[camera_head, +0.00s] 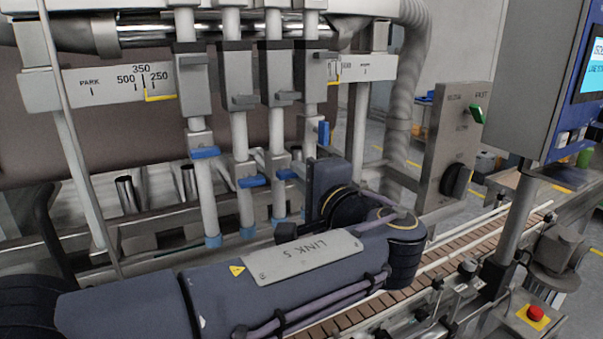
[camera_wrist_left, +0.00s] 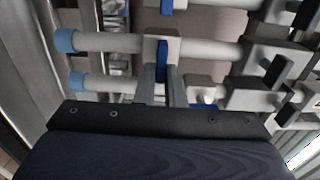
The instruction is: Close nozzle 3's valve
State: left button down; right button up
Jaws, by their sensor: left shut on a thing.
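Several upright filling nozzles with blue tips stand in a row in the head view. Blue valve levers show on the left nozzle (camera_head: 205,153), the second (camera_head: 252,181) and the third from the left (camera_head: 287,174); these three lie roughly level. No numbers are readable on the nozzles. In the head view my left arm covers the lower part of the right end of the row and hides the fingertips. In the left wrist view my left gripper (camera_wrist_left: 162,85) is shut on a blue valve lever (camera_wrist_left: 163,62) at a pale valve block. My right gripper is not in view.
A slatted conveyor (camera_head: 455,248) runs under my arm. A control panel (camera_head: 535,90) and a red stop button (camera_head: 536,313) are at the right.

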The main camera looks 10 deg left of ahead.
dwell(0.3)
pick_arm(q)
jog(key=c, duration=1.5)
grip_release()
jog(key=b+v, duration=0.1)
jog(key=v, duration=0.6)
jog(key=shift+s+d+b, duration=0.25)
jog(key=shift+s+b, duration=0.05)
jog(key=shift+s, duration=0.05)
jog(key=shift+f, duration=0.1)
